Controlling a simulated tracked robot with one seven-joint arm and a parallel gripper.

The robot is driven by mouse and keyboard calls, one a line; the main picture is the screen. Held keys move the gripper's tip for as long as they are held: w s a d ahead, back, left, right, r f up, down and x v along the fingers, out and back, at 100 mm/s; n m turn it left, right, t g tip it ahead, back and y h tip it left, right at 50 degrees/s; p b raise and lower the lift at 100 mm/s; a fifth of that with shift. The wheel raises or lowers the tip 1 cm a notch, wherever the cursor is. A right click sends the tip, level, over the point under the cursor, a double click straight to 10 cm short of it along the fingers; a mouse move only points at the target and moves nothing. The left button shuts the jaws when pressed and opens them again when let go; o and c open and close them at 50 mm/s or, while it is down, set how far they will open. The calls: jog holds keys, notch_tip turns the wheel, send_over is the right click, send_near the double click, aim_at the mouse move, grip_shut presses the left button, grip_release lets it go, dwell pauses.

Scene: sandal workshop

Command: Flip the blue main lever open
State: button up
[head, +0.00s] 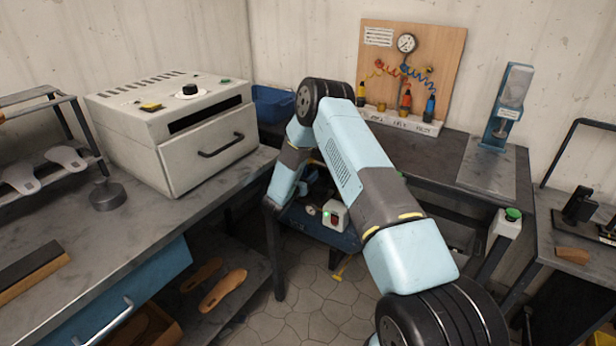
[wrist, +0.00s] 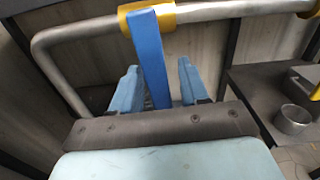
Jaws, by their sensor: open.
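The blue main lever (wrist: 150,55) is a flat bar in the wrist view. It runs from a yellow valve body (wrist: 172,16) on a grey pipe down toward my gripper. My gripper (wrist: 157,66) has its two light-blue fingers spread, one on each side of the lever. The lever shows between them, nearer the left finger. A small gap shows to the right finger; I cannot tell if the left one touches. The lever's lower end is hidden behind my wrist. In the head view I cannot make out the lever or my gripper.
The grey pipe (wrist: 80,38) bends down at the left in the wrist view. A metal cup (wrist: 293,118) stands on a dark surface at the right. In the head view, a workbench (head: 425,150) carries a wooden gauge board (head: 440,50); a white switch box (head: 336,214) sits lower.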

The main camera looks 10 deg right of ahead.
grip_shut()
dwell(0.3)
dwell(0.3)
